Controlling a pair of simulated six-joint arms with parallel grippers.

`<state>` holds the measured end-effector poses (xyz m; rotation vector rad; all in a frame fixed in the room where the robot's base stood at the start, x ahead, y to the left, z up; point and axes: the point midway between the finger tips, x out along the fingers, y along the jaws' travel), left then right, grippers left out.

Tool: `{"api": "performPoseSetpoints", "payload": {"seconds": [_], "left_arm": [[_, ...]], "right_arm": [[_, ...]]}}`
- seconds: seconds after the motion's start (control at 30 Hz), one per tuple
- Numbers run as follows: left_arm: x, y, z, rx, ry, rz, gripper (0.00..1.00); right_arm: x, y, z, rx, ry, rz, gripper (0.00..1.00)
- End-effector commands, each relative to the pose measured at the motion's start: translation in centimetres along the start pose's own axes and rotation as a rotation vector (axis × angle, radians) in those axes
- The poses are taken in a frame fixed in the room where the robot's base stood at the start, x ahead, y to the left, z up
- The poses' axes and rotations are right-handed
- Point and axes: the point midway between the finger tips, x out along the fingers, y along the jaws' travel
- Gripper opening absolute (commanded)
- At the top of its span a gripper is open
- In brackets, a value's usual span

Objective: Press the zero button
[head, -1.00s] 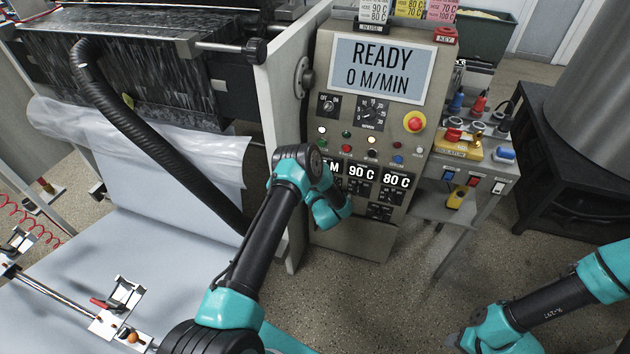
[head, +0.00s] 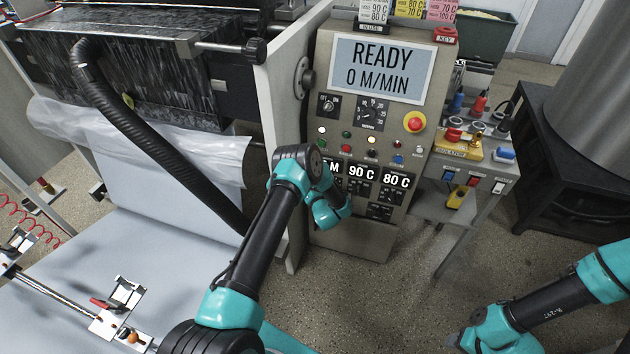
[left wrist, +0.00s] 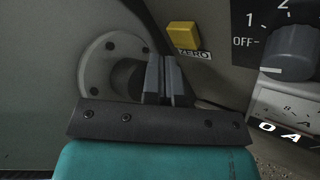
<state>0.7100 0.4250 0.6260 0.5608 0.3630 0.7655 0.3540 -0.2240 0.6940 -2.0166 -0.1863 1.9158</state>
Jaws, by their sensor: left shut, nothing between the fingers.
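The yellow zero button (left wrist: 184,36) stands out from the panel in the left wrist view, with its black "ZERO" label (left wrist: 192,54) just below it. My left gripper (left wrist: 163,62) is shut and empty, its fingertips just below and left of the button in that view. I cannot tell whether they touch anything. In the head view my left arm reaches to the lower left of the control panel (head: 350,240), and its wrist hides the button and the fingers.
A dark rotary knob (left wrist: 292,50) marked OFF, 1, 2 sits right of the button. A round flange (left wrist: 98,65) is on the left. The panel display (head: 381,68) reads READY, 0 M/MIN. A red emergency stop (head: 415,122) and a side table with switches (head: 473,178) are to the right.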

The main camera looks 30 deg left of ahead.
Motion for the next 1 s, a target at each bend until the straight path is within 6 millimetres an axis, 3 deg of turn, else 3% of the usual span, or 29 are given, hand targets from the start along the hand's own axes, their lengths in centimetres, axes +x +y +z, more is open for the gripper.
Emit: {"api": "performPoseSetpoints", "payload": {"seconds": [1.0], "left_arm": [[0.80,-0.43,0.43,0.000,0.000,0.000,0.00]], "right_arm": [[0.00,0.00,0.00,0.000,0.000,0.000,0.43]]}}
